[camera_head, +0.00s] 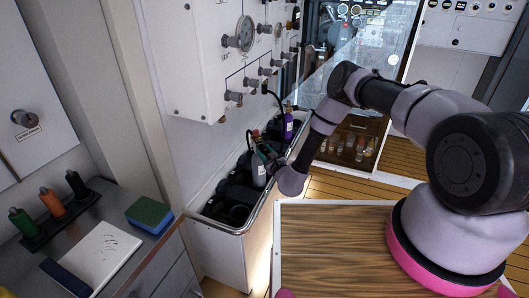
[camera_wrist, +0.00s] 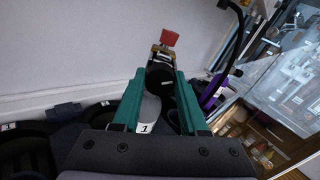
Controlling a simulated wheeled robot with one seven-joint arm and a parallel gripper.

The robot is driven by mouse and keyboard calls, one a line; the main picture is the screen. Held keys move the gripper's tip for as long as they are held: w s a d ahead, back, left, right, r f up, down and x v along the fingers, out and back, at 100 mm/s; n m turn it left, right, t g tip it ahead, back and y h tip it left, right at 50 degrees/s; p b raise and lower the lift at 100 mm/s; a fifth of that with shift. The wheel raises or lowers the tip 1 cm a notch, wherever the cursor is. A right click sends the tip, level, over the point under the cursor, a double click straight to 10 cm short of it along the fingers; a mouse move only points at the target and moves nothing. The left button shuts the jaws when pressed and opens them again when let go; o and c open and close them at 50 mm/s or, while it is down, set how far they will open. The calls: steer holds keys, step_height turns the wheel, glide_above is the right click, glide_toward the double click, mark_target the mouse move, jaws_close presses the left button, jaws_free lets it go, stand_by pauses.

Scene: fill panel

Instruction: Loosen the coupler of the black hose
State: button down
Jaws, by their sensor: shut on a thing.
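A black hose (camera_head: 274,97) runs from the wall panel down toward a purple bottle (camera_head: 288,124); I cannot make out its coupler clearly. In the wrist view the hose (camera_wrist: 239,25) also shows at the upper right, above the purple bottle (camera_wrist: 213,92). My gripper (camera_head: 262,158) is at the grey bottle marked 1 (camera_head: 259,175), in the rack. In the wrist view, my gripper's green fingers (camera_wrist: 161,82) are shut around the upper part of this bottle (camera_wrist: 150,112), at its black neck. A red handle (camera_wrist: 170,38) on a brass fitting stands above it.
The rack (camera_head: 216,225) has several dark round slots. The wall panel (camera_head: 190,60) with gauge and knobs rises behind it. A wooden-topped surface (camera_head: 330,245) lies to the right.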

steer(key=shift+c, duration=2.2)
jaws_free()
steer(key=v, duration=1)
steer(key=shift+s+d, duration=0.2)
steer(key=shift+s, duration=0.15)
steer(key=shift+f, duration=0.1)
